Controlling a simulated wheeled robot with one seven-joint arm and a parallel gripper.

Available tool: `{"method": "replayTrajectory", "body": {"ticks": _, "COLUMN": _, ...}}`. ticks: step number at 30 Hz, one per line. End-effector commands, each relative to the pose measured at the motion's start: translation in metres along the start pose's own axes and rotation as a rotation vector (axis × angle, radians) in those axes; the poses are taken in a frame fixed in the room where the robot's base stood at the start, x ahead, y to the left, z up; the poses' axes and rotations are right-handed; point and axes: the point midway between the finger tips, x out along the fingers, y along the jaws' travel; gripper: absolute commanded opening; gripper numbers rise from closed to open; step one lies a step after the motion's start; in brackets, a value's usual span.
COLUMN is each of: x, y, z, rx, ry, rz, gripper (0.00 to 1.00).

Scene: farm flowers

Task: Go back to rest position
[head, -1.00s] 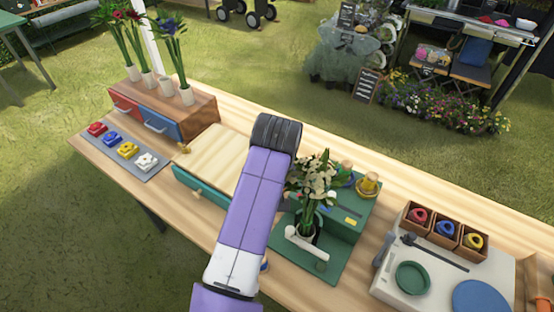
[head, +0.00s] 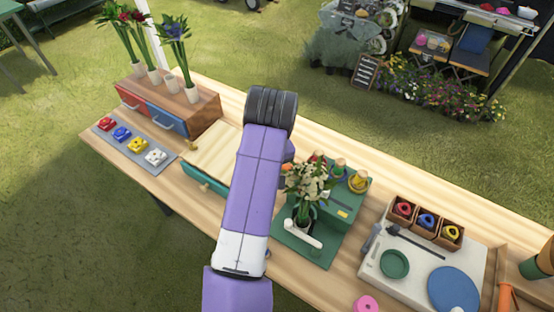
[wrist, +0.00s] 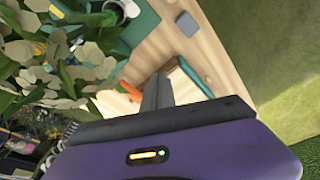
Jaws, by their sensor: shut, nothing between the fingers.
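My gripper (wrist: 158,92) shows in the wrist view as grey fingers closed together, with nothing between them. In the head view my purple arm reaches over the table and hides the gripper. A vase of white flowers (head: 305,188) stands on a green stand (head: 295,240), right of my arm. In the wrist view the pale blooms and leaves (wrist: 75,65) fill the left side, close beside my fingers.
A wooden box with a teal drawer (head: 205,182) lies left of my arm. Several vases stand on a drawer unit (head: 170,105) at the back left. A white board (head: 420,265) with a green dish (head: 394,264) lies at the right. Grass surrounds the wooden table (head: 330,140).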

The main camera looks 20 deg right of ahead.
Motion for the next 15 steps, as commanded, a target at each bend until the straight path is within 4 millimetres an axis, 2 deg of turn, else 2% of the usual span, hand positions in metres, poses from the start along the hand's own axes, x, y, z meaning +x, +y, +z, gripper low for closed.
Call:
{"method": "replayTrajectory", "body": {"ticks": 1, "x": -0.0070, "y": 0.0002, "z": -0.0009, "rx": 0.001, "ry": 0.000, "rz": 0.001, "gripper": 0.00}}
{"method": "replayTrajectory", "body": {"ticks": 4, "x": -0.0116, "y": -0.0006, "z": -0.0011, "rx": 0.001, "ry": -0.001, "rz": 0.000, "gripper": 0.00}}
{"method": "replayTrajectory", "body": {"ticks": 15, "x": -0.0118, "y": -0.0010, "z": -0.0012, "rx": 0.001, "ry": -0.001, "rz": 0.000, "gripper": 0.00}}
